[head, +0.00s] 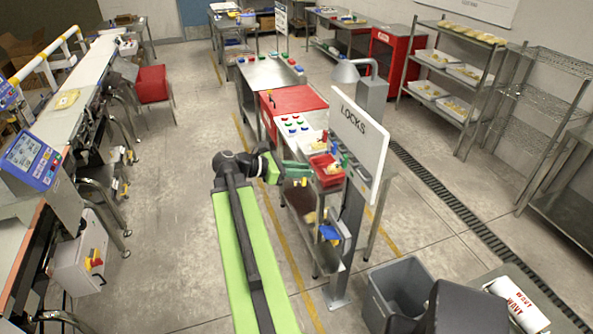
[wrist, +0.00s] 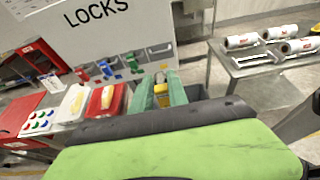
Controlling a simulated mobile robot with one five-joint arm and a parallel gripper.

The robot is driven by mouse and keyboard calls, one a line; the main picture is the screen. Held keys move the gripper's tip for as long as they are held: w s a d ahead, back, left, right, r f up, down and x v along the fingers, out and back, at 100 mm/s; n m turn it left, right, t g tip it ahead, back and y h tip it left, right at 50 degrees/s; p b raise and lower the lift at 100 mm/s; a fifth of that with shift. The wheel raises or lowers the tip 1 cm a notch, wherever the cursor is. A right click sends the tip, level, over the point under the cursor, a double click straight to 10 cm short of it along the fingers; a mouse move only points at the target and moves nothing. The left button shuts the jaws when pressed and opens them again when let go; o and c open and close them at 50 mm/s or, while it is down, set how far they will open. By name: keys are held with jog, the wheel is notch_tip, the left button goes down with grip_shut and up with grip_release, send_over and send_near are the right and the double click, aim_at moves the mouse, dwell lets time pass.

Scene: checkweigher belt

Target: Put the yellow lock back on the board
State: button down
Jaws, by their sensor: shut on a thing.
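The white board (head: 357,142) marked LOCKS stands upright on a post at the bench's right side. It also shows in the wrist view (wrist: 75,48). A red lock (wrist: 82,75), a blue lock (wrist: 105,68) and a green lock (wrist: 132,63) hang in a row along its lower edge. My gripper (wrist: 160,92) is shut on the yellow lock (wrist: 161,88), which sits upright between the green fingers. In the head view the gripper (head: 295,172) is at the bench's near left edge. The held lock appears below and right of the board, apart from it; its exact gap is unclear.
A red tray (head: 317,165) with pale yellow items stands on the bench under the board. A grey bin (head: 400,283) stands on the floor at the near right. A table with white rolls (wrist: 275,62) is on the right. Open floor lies left of my arm.

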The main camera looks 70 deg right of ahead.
jog(key=shift+s+d, duration=3.3)
jog(key=shift+s, duration=0.25)
jog(key=shift+s+d, duration=3.3)
jog(key=shift+s, duration=0.25)
jog(key=shift+s, duration=0.1)
jog(key=shift+f, duration=0.2)
jog(key=shift+f+b, duration=2.25)
jog(key=shift+b, duration=0.2)
jog(key=c, duration=1.2)
grip_release()
jog(key=shift+r, duration=0.1)
